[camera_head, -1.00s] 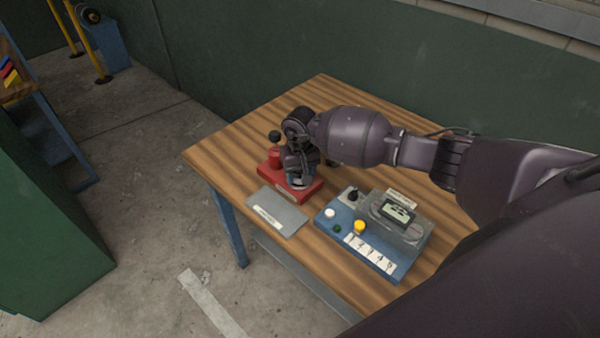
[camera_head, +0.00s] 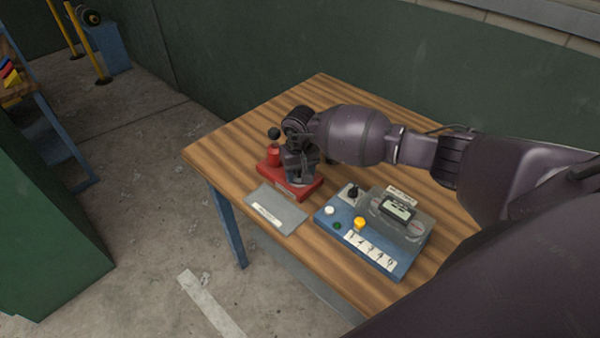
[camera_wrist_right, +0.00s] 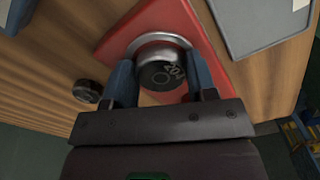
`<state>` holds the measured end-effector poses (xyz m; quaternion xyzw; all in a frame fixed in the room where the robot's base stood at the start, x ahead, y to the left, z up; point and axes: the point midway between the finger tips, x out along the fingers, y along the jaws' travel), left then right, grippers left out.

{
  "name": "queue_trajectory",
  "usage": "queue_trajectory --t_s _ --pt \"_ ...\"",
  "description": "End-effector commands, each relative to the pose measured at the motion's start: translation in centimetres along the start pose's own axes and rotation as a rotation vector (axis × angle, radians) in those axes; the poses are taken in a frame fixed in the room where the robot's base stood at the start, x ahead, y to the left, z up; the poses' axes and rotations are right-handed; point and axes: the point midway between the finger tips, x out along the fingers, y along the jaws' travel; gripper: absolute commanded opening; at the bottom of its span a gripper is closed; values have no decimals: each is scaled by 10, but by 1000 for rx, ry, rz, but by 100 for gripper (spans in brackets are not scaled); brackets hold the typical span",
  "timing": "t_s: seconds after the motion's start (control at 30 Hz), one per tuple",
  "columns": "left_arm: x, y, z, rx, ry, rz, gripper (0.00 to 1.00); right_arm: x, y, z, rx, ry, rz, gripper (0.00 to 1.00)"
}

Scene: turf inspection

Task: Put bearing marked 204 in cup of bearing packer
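The bearing packer has a red base (camera_head: 291,189), which also shows in the right wrist view (camera_wrist_right: 112,42), with a silver cup (camera_wrist_right: 158,40). A dark round bearing (camera_wrist_right: 162,72) with a marking that reads like 204, turned over, is at the cup's opening. I cannot tell how deep it sits. My right gripper (camera_wrist_right: 160,72) has its blue fingers on either side of this bearing, apparently touching it. In the head view my right gripper (camera_head: 300,176) points down over the packer and hides the cup and bearing. My left gripper is not in view.
Another dark round piece (camera_wrist_right: 88,91) lies on the wooden table (camera_head: 235,150) beside the packer. A grey plate (camera_head: 276,209) lies in front. A blue instrument box (camera_head: 348,226) with a display, knob and buttons stands to the right.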

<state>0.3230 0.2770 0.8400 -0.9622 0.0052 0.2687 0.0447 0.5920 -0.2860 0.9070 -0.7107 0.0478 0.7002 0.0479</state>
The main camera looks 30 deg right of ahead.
Motion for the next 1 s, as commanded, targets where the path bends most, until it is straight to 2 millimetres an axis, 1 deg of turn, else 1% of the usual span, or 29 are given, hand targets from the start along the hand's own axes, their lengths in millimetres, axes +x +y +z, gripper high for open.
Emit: queue_trajectory --t_s 0.03,0.1,0.13,0.63,0.87,0.9,1.0 --pt "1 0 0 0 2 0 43 14 0 8 0 -18 4 64" --pt "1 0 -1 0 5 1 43 14 0 8 1 -18 4 75" --pt "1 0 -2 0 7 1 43 14 1 8 1 -18 5 77" --pt "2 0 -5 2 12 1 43 13 4 7 0 -17 10 77" --pt "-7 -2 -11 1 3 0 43 1 4 8 2 -18 11 77" --pt "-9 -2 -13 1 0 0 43 -2 4 7 2 -18 11 77" --pt "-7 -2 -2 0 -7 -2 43 -22 5 4 0 -10 13 77"
